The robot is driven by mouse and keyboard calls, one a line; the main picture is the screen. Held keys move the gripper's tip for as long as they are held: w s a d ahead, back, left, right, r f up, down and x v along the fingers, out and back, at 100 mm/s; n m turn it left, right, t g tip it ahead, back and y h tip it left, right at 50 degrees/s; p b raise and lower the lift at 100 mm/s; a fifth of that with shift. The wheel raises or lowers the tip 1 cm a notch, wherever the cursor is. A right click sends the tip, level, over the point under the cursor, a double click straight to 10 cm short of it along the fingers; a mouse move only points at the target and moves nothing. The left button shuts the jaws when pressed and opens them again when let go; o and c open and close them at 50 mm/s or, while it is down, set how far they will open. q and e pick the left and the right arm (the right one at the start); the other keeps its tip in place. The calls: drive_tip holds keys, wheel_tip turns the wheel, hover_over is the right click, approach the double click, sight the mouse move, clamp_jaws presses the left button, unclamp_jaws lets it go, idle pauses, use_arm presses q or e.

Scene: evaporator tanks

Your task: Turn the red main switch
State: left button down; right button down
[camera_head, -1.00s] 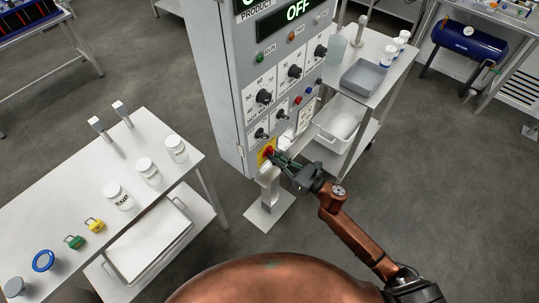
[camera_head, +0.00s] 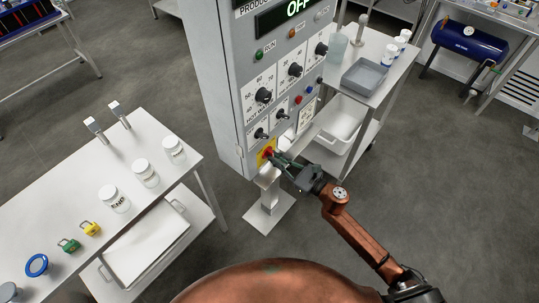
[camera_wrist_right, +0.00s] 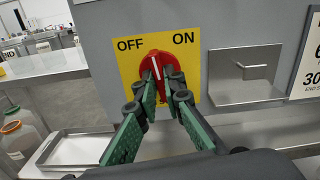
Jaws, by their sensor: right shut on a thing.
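The red main switch (camera_wrist_right: 156,68) sits on a yellow plate (camera_wrist_right: 128,53) marked OFF on the left and ON on the right. Its white mark points nearly straight up, tilted slightly left. My right gripper (camera_wrist_right: 163,90) is shut on the red switch, with its green fingers on either side of the knob. In the head view the switch (camera_head: 267,151) is low on the grey control cabinet (camera_head: 225,100), partly hidden by my right gripper (camera_head: 283,160). The cabinet display (camera_head: 298,8) reads OFF. My left gripper is not in view.
A small metal ledge (camera_wrist_right: 245,76) sticks out right of the switch. A white table (camera_head: 60,190) with jars and padlocks stands left of the cabinet. A cart (camera_head: 385,75) with a grey tray stands to the right.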

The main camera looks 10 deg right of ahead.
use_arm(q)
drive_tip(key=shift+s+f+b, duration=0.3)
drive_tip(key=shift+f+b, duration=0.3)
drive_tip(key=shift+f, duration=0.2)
use_arm(e)
drive_tip(key=shift+n, duration=0.9)
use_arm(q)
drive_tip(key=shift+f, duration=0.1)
use_arm(e)
drive_tip(key=shift+f, duration=0.1)
use_arm(q)
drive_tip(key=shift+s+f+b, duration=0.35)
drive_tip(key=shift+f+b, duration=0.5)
drive_tip(key=shift+b, duration=0.1)
use_arm(e)
drive_tip(key=shift+n, duration=1)
